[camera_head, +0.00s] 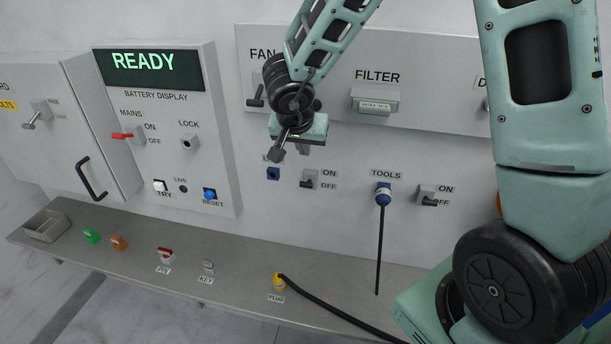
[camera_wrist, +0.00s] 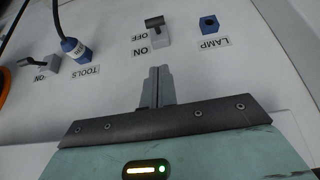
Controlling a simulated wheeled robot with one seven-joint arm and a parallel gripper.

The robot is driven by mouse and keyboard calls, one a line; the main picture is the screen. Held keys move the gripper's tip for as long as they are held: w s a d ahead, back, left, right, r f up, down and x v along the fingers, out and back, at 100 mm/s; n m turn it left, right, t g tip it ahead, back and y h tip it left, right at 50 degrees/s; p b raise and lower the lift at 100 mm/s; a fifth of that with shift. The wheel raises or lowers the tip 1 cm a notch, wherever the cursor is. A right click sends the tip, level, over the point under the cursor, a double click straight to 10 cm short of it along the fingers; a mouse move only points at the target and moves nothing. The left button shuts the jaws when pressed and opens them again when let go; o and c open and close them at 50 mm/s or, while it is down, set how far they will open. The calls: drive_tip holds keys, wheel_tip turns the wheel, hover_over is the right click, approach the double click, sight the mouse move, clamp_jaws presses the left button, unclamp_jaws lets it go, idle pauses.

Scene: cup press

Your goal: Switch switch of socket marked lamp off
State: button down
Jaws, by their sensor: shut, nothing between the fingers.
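The blue socket marked lamp (camera_head: 273,174) is on the wall with nothing plugged in. Its label is partly covered in the head view but reads LAMP in the wrist view (camera_wrist: 208,25). The lamp switch (camera_head: 309,179) sits just right of it, with ON above and OFF below. Its dark lever points down at the OFF side; the wrist view also shows the switch (camera_wrist: 158,38) with its lever towards OFF. My gripper (camera_head: 277,154) is shut and empty, above the socket and switch. In the wrist view its fingers (camera_wrist: 155,84) appear apart from the switch.
The tools socket (camera_head: 383,191) holds a blue plug with a hanging cable, beside its own switch (camera_head: 427,197). A yellow plug (camera_head: 279,282) with a black cable lies on the shelf (camera_head: 235,270). The fan and filter panel (camera_head: 430,105) is above. My arm covers the right.

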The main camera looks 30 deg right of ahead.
hover_over(306, 185)
wheel_tip(306, 185, down, 5)
drive_tip(key=shift+w+d+f+b, duration=0.1)
drive_tip(key=shift+w+d+b, duration=0.05)
drive_tip(key=shift+b, duration=0.25)
drive_tip(key=f, duration=0.3)
drive_tip(key=shift+a+f+b, duration=0.1)
drive_tip(key=shift+a+b, duration=0.1)
drive_tip(key=shift+b, duration=0.15)
drive_tip(key=shift+s+f, duration=0.25)
drive_tip(key=shift+f, duration=0.2)
drive_tip(key=shift+a+f, duration=0.1)
